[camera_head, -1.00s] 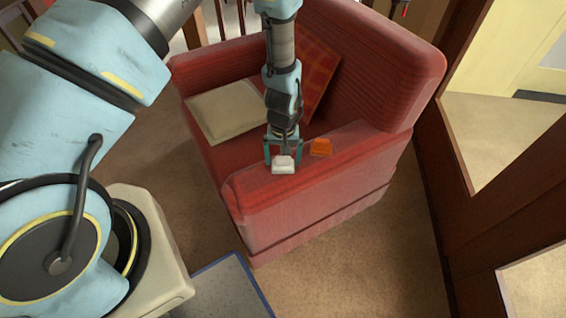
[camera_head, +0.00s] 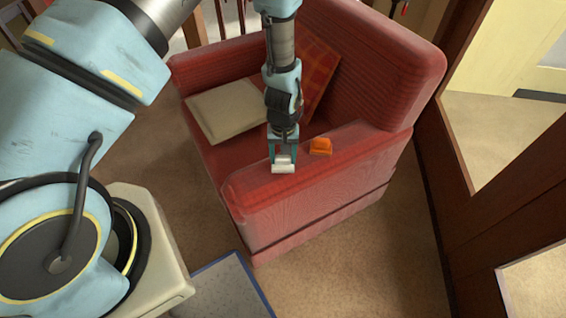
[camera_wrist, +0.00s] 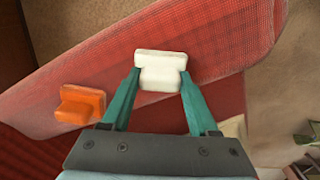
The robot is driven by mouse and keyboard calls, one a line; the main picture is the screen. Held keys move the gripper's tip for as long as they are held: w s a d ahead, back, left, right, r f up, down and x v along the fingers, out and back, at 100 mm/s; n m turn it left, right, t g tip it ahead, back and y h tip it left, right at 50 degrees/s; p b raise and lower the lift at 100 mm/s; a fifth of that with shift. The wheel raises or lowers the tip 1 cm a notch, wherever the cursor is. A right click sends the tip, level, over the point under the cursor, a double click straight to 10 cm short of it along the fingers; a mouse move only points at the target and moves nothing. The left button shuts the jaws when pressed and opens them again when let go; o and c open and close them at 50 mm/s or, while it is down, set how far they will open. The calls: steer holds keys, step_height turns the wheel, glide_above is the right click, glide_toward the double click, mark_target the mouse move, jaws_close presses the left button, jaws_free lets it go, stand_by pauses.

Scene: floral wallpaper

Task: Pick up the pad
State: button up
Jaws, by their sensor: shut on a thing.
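The pad looks like a small white block with a wider flat part, in the head view (camera_head: 284,168) and in the wrist view (camera_wrist: 160,68). It is at the top of the red armchair's near armrest. My gripper (camera_head: 283,160) points down at it, and its two teal fingers are shut on the narrower part of the white pad, one on each side, as the wrist view (camera_wrist: 160,82) shows. I cannot tell whether the pad still touches the armrest.
An orange block (camera_head: 320,146) of similar shape lies on the same armrest (camera_head: 350,145), close beside my gripper. The armchair seat holds a cream cushion (camera_head: 225,110) and a red plaid cushion (camera_head: 316,75). A wooden-framed panel (camera_head: 455,190) stands to the right.

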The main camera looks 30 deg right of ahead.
mark_target(283, 157)
steer(key=shift+r, duration=0.15)
step_height(283, 157, up, 10)
steer(key=shift+f+b, duration=0.1)
steer(key=shift+b, duration=1)
